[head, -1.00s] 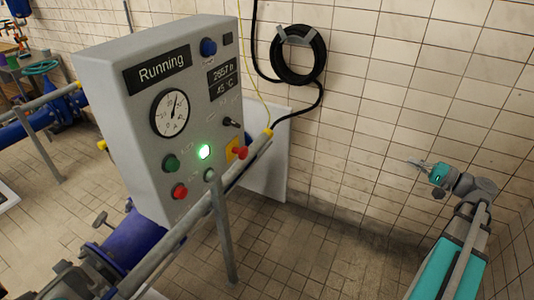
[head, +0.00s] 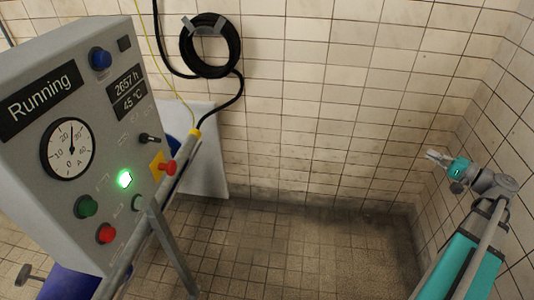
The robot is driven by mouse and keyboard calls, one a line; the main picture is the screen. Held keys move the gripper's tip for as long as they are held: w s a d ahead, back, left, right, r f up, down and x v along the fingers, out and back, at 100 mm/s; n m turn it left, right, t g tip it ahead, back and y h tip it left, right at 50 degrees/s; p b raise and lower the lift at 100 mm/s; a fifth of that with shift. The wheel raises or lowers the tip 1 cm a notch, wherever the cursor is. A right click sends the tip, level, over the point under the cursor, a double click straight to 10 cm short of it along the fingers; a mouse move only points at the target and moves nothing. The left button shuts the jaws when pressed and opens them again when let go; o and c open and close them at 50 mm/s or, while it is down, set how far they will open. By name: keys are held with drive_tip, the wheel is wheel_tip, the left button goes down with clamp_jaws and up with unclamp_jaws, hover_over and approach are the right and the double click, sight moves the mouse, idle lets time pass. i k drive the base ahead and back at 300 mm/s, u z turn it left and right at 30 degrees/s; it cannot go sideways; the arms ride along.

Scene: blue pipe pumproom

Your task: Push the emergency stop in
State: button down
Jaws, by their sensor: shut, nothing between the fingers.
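The emergency stop (head: 170,167) is a red mushroom button on a yellow plate (head: 157,165). It sits near the right edge of the grey control box (head: 95,110) and stands out from the panel. My gripper (head: 432,155) is at the right of the head view, shut and empty, pointing left. It is well apart from the control box, with open air between them.
The panel reads "Running" and has a lit green lamp (head: 125,179), a green button (head: 86,206), a red button (head: 106,233), a blue knob (head: 100,59) and a gauge (head: 70,149). A grey rail (head: 150,215) runs below. Coiled black hose (head: 208,46) hangs on the tiled wall.

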sight(171, 168)
drive_tip(key=z, duration=1.15)
drive_tip(key=k, duration=0.4)
drive_tip(key=u, duration=2.45)
